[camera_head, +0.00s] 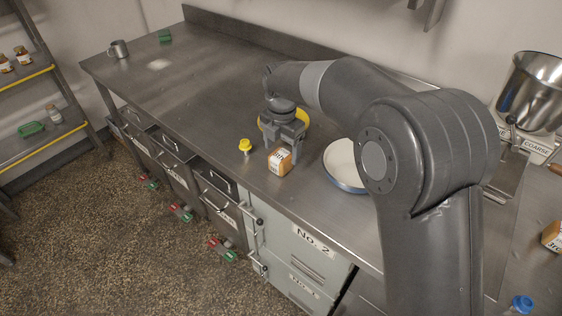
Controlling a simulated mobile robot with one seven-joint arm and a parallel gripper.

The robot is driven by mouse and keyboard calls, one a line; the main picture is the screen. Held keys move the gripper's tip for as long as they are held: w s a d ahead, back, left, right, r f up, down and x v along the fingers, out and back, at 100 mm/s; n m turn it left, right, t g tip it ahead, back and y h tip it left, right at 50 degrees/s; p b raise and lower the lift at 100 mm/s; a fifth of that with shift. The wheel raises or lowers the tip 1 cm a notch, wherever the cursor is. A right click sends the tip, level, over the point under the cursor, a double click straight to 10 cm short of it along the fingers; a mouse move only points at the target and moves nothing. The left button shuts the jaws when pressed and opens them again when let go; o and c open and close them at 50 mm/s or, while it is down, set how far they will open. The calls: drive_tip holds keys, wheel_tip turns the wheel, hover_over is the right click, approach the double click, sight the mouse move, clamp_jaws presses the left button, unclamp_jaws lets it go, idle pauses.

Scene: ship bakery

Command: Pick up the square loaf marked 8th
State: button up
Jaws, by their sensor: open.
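A small square brown loaf (279,162) with a pale label on top stands on the steel counter near its front edge. The label is too small to read, so I cannot tell if it says 8th. My gripper (287,141) is open, pointing down, right above and behind this loaf. Its fingers overlap the loaf's top in the picture, and I cannot tell if they touch it. Another labelled loaf (553,235) is cut off at the right edge, its marking not clearly legible.
A yellow-topped item (245,145) stands just left of the loaf. A yellow bowl (264,124) is partly hidden behind my gripper. A white bowl with a blue outside (343,165) stands to the right. The counter's left half (185,85) is mostly clear.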

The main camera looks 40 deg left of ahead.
sight(281, 155)
wheel_tip(281, 155, down, 5)
drive_tip(key=shift+a, duration=0.15)
drive_tip(key=shift+c, duration=0.6)
drive_tip(key=c, duration=1)
drive_tip(key=shift+o, duration=0.2)
drive_tip(key=shift+w+r, duration=0.1)
drive_tip(key=shift+r, duration=0.05)
